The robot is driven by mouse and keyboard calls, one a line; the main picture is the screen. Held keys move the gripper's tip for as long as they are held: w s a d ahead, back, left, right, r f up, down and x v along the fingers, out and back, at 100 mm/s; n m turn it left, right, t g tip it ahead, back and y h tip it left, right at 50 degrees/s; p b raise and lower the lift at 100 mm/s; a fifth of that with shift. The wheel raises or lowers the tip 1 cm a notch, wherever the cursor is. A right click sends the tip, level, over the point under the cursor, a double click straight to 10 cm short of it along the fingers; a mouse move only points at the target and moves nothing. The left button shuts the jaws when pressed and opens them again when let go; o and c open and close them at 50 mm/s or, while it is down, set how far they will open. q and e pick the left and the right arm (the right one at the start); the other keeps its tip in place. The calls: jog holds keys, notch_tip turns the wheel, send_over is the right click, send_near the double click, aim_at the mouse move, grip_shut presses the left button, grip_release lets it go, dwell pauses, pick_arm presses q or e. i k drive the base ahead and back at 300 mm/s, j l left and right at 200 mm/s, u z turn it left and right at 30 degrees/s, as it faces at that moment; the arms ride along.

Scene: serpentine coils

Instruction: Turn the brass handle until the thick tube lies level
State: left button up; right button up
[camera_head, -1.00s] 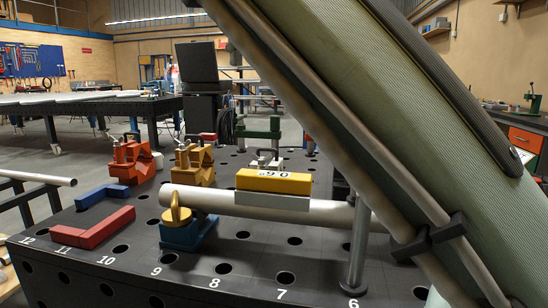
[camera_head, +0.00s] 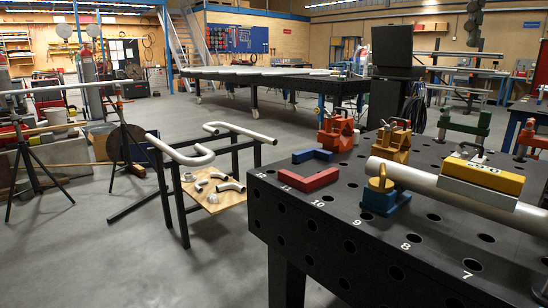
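A thick pale tube (camera_head: 420,181) lies over the black table with holes (camera_head: 345,240), running from the middle right out past the right edge. I cannot tell whether this piece is the brass handle. A yellow box (camera_head: 483,177) with a grey base sits on the tube. I cannot tell from this angle whether the tube is level. Neither of my grippers is in view.
Red (camera_head: 308,180) and blue (camera_head: 312,155) angle pieces lie on the table, with red (camera_head: 336,133) and yellow (camera_head: 391,143) clamps behind. Left stands a rack (camera_head: 212,150) with bent pipes and a board of fittings. Grey floor (camera_head: 80,235) is clear at the lower left.

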aim_at(381, 184)
jog(key=k+j, duration=1)
